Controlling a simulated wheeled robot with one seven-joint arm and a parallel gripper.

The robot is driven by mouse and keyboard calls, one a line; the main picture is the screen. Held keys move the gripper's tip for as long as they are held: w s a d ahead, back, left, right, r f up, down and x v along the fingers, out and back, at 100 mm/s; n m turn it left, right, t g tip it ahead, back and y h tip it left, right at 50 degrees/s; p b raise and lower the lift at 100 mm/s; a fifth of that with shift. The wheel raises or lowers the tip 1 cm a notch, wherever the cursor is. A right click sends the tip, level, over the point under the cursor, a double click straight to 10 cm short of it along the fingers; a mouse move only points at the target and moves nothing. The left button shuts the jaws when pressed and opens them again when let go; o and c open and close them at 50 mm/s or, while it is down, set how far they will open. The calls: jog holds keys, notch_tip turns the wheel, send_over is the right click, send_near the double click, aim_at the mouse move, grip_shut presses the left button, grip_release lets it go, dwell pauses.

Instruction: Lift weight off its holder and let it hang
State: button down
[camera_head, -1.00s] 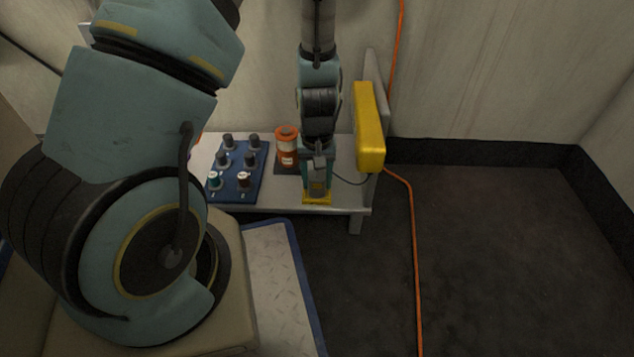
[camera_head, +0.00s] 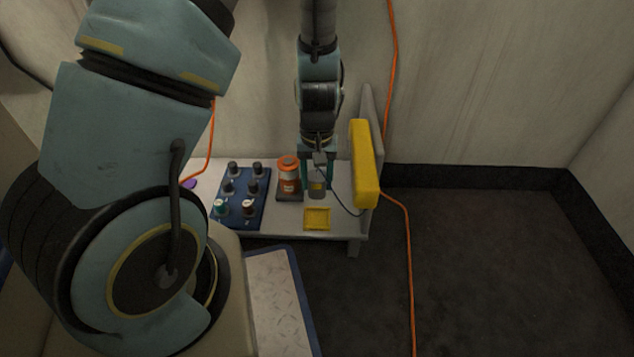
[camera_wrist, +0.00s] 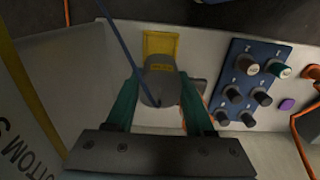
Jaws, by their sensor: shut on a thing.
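The weight (camera_head: 317,190) is a small grey block with a yellow label. It is between the teal fingers of my gripper (camera_head: 317,180), which is shut on it. The yellow square holder (camera_head: 318,222) lies empty on the bench below and in front of the weight, and the weight appears clear of it. In the wrist view the weight (camera_wrist: 158,88) sits between both fingers (camera_wrist: 160,80), with the yellow holder (camera_wrist: 160,41) beyond it. A thin dark cord (camera_wrist: 125,43) runs across the weight in that view.
A yellow box (camera_head: 364,165) on an upright plate stands close to the right. An orange cable (camera_head: 411,260) hangs to the floor.

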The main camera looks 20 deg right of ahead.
jog(key=s+a, duration=0.3)
jog(key=s, duration=0.6)
dwell(1.1)
jog(key=shift+r+p, duration=0.1)
jog(key=shift+p, duration=0.4)
jog(key=s+a+p, duration=0.3)
jog(key=s+p, duration=0.7)
jog(key=p, duration=0.3)
jog(key=shift+s, duration=0.3)
dwell(0.5)
dwell(0.3)
